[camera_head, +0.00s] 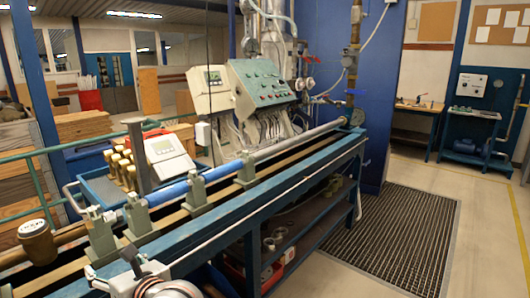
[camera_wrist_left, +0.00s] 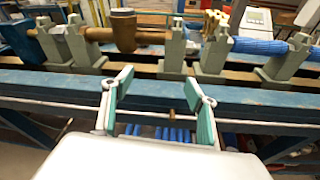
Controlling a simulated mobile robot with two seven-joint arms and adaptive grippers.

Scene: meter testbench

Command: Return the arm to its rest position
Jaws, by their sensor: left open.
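My left gripper (camera_head: 113,264) is at the bottom left of the head view, in front of the near side of the test bench. In the left wrist view its two green-padded fingers (camera_wrist_left: 159,82) are spread apart with nothing between them. They point toward the blue bench rail (camera_wrist_left: 150,88), below the row of clamp supports. A brown cylindrical meter (camera_head: 37,242) sits in the pipe line at the left; it also shows in the left wrist view (camera_wrist_left: 124,29), beyond the fingers and apart from them. My right gripper is out of view.
A blue pipe (camera_head: 182,190) rests in grey-green supports (camera_head: 197,196) along the bench. Behind it are a blue tray (camera_head: 96,187) with brass fittings and a white display unit (camera_head: 166,156). A control console (camera_head: 262,88) stands farther back. Floor grating (camera_head: 405,235) lies clear at the right.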

